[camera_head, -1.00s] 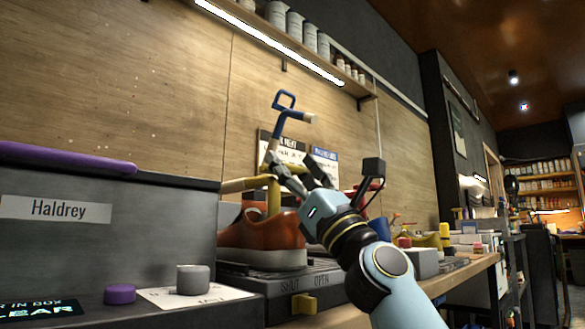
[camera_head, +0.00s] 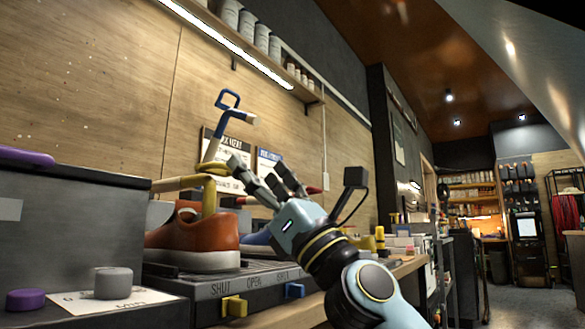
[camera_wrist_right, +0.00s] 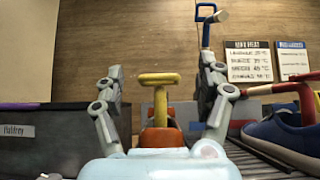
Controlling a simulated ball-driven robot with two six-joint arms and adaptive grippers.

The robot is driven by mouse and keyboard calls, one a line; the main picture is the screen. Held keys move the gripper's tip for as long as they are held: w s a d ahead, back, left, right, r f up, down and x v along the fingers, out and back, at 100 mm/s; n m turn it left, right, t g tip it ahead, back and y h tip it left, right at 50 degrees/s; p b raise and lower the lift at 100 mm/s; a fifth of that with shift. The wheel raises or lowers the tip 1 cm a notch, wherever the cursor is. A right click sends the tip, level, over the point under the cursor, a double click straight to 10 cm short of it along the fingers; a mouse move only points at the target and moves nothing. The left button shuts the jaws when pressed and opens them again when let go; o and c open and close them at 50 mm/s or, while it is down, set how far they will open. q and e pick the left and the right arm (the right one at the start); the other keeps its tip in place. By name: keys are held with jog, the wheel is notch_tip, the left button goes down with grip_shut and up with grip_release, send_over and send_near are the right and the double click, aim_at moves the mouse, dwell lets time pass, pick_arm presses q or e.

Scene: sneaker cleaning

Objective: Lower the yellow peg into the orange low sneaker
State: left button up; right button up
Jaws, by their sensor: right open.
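The yellow peg (camera_head: 209,196) stands upright with its shaft running down into the opening of the orange low sneaker (camera_head: 205,240); its lower end is hidden inside. Its crossbar handle tops the shaft. My right gripper (camera_head: 258,170) is open and empty, to the right of the peg's handle in the head view. In the right wrist view, the peg's handle (camera_wrist_right: 159,79) shows beyond and between the spread fingers (camera_wrist_right: 160,88), and part of the orange sneaker (camera_wrist_right: 160,137) shows below it. My left gripper is not in view.
A blue-handled peg (camera_head: 228,100) rises behind. A blue sneaker (camera_wrist_right: 285,138) with a red peg (camera_wrist_right: 305,100) is to the right. The sneaker stands on a dark bench unit with a yellow tab (camera_head: 235,306). A grey box (camera_head: 70,225) is at left, beside grey (camera_head: 113,283) and purple knobs (camera_head: 25,299).

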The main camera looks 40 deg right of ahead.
jog(key=s+d, duration=0.2)
jog(key=s, duration=0.3)
jog(key=shift+s, duration=0.4)
dwell(0.3)
